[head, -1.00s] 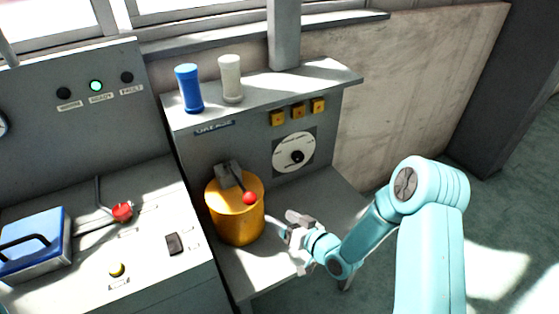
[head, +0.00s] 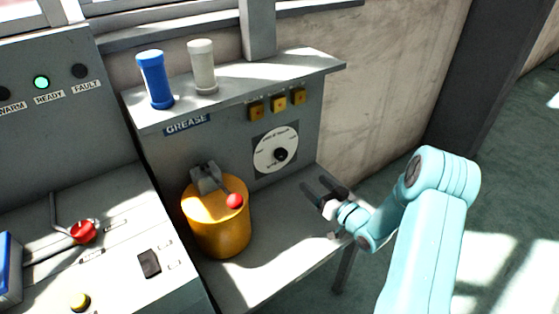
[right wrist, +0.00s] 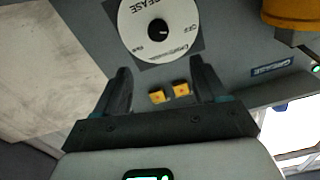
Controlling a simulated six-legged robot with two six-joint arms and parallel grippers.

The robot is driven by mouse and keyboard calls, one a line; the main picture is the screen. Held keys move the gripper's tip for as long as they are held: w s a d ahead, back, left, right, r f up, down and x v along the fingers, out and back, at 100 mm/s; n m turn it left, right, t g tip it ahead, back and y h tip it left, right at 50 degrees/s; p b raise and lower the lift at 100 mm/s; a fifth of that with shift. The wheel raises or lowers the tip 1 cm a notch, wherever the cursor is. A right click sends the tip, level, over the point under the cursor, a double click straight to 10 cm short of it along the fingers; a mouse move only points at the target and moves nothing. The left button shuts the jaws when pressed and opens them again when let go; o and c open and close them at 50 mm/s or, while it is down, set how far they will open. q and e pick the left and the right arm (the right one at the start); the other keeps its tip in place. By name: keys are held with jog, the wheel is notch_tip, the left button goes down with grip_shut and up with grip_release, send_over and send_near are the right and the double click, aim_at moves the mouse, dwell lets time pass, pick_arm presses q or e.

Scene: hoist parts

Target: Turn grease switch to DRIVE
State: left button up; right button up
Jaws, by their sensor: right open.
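The grease switch is a round white dial (head: 268,150) with a black centre knob (head: 281,155), on the upright grey panel of the grease station. In the right wrist view the dial (right wrist: 140,22) shows upside down beyond my fingers, with its knob (right wrist: 158,32) near the top. Its lettering is too small to read fully, and I cannot tell where the knob points. My right gripper (head: 320,188) is open and empty, to the right of and below the dial and apart from it. In the right wrist view the two fingers (right wrist: 160,85) stand wide apart. My left gripper is not in view.
A yellow grease pot (head: 218,228) with a red-tipped lever (head: 234,200) stands left of the dial. Several yellow buttons (head: 277,104) sit above it. Blue (head: 155,80) and white (head: 202,68) cartridges stand on the shelf. The shelf surface below the dial is mostly clear.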

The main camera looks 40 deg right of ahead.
aim_at(283, 157)
jog(key=w, duration=0.5)
jog(key=w+d, duration=0.1)
jog(key=w, duration=0.4)
jog(key=w+d, duration=0.1)
jog(key=w, duration=0.5)
jog(key=shift+f, duration=0.1)
jog(key=c, duration=1.1)
